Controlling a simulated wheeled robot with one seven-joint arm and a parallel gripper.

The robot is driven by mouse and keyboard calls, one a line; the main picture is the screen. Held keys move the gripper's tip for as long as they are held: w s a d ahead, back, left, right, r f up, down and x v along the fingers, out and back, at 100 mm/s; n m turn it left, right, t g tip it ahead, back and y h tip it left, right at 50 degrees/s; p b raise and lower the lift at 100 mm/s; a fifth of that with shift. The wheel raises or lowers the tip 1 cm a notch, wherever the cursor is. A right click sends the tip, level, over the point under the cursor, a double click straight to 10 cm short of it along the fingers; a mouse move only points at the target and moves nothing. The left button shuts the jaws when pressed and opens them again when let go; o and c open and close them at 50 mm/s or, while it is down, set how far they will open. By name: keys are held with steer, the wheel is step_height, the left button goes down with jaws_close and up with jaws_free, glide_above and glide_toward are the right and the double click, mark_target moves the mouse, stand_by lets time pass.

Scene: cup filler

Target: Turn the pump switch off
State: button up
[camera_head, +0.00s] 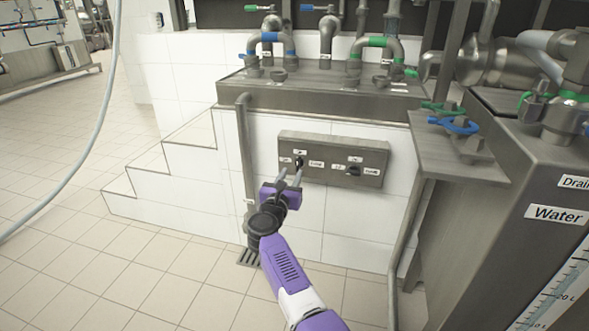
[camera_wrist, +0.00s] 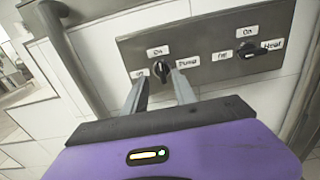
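The pump switch is a small black knob (camera_wrist: 160,69) on a grey metal panel, with "On" above it, "Off" to its left and "Pump" to its right. The knob (camera_head: 299,163) also shows at the left half of the panel in the head view. The knob's handle looks roughly upright, towards "On". My gripper (camera_wrist: 159,78) is open, with its two fingers apart and the tips in front of the panel, one on each side of the knob. The fingers (camera_head: 289,174) also show there in the head view. I cannot tell whether they touch the knob.
A second black knob labelled "Heat" (camera_wrist: 250,53) sits to the right on the same panel (camera_head: 330,143). A vertical pipe (camera_head: 243,165) runs left of the panel. White steps (camera_head: 165,165) are further left. A metal tank labelled "Water" (camera_head: 520,235) stands at right.

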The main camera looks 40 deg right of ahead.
mark_target(297, 164)
steer(key=b+x, duration=0.2)
steer(key=x, duration=0.2)
steer(key=shift+f, duration=0.15)
steer(key=shift+r+b+x, duration=0.2)
steer(key=shift+b+x, duration=0.15)
steer(key=shift+x, duration=0.6)
jaws_close()
